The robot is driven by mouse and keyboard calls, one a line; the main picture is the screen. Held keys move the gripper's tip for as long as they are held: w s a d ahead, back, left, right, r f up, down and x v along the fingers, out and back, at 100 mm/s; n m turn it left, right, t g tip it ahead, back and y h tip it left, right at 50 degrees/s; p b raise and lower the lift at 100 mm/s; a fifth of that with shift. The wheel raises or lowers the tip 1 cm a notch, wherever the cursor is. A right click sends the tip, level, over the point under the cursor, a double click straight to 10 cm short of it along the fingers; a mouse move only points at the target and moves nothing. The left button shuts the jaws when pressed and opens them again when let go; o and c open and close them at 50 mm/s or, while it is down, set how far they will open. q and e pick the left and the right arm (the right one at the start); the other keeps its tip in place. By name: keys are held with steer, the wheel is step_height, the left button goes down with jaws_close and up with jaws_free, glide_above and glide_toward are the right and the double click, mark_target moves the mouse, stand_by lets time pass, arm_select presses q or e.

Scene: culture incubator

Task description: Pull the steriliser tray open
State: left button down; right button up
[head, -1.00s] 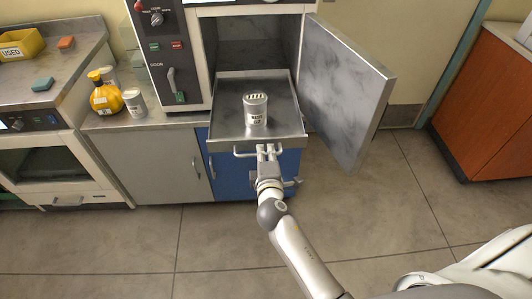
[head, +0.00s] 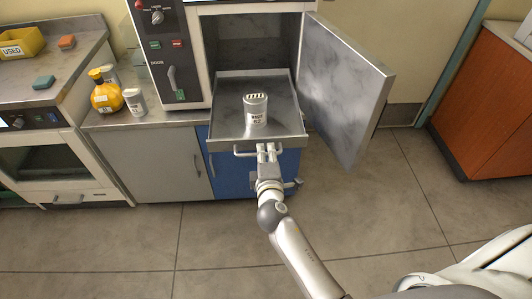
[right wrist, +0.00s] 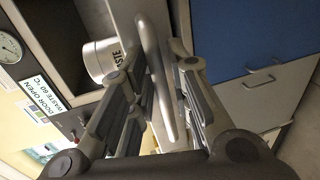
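The steriliser tray (head: 228,122) is a grey metal tray, standing well out of the open steriliser chamber (head: 255,50). A labelled grey-white canister (head: 256,108) stands upright on it; the canister also shows in the right wrist view (right wrist: 100,60). The tray's bar handle (head: 243,153) is on its front edge. My right gripper (head: 266,150) is at the handle's middle. My left gripper is out of view.
The steriliser door (head: 345,95) is swung wide open to the right of the tray. A yellow bottle (head: 105,98) and a white container (head: 135,102) stand on the counter at left. Blue and grey cabinets are below. The floor in front is clear.

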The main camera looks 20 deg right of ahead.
steer(key=v, duration=1.1)
steer(key=shift+s+a, duration=0.15)
steer(key=shift+s, duration=0.15)
steer(key=s+a+f+m+g+y, duration=0.15)
steer(key=s+f, duration=0.25)
steer(key=f, duration=0.7)
steer(key=s+f+m+g+y, duration=0.1)
steer(key=s+f+g, duration=0.25)
steer(key=f, duration=0.75)
steer(key=s+a+f+m+g+y, duration=0.15)
steer(key=s+f, duration=0.25)
steer(key=f, duration=0.7)
steer(key=s+d+f+m+g, duration=0.3)
steer(key=s+f, duration=0.5)
steer(key=s, duration=0.5)
steer(key=s+d+f+m+g, duration=0.4)
steer(key=s+d+f, duration=0.3)
steer(key=s, duration=0.6)
steer(key=shift+s+d+f+m, duration=0.25)
steer(key=shift+f+m, duration=0.3)
steer(key=shift+m, duration=0.15)
